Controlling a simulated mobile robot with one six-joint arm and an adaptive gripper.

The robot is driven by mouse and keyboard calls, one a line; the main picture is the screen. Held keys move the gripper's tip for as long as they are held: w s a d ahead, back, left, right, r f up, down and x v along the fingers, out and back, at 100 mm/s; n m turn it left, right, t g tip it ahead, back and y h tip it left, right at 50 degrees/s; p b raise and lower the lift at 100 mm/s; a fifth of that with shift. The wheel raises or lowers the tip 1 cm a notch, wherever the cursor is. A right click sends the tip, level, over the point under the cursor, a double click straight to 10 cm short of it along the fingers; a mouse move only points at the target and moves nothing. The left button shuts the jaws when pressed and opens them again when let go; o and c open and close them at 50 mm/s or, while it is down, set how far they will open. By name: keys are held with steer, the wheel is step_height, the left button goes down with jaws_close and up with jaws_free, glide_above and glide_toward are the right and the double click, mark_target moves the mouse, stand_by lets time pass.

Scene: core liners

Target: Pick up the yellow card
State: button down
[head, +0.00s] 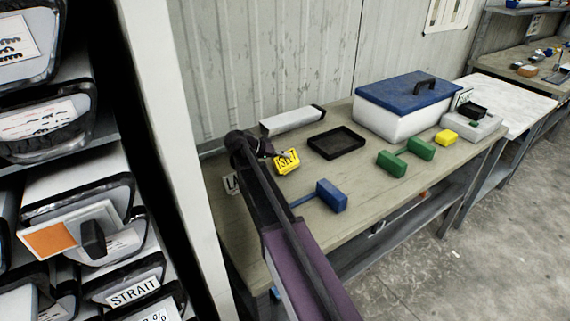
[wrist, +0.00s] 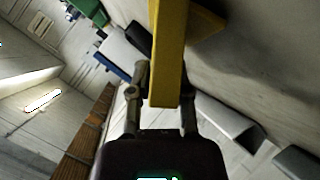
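The yellow card (head: 287,162), with dark lettering on its face, is at the near left part of the workbench in the head view, just right of my gripper (head: 272,154). In the wrist view the yellow card (wrist: 168,55) shows as a long yellow bar running down between the two fingers of my gripper (wrist: 164,90). The fingers lie close against both of its sides, so my gripper looks shut on it. I cannot tell whether the card still touches the bench.
A wall stands behind; shelves with bins (head: 75,245) are left.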

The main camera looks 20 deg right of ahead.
steer(key=shift+r, duration=0.1)
stand_by(0.5)
step_height(320, 180, up, 10)
steer(key=p, duration=1)
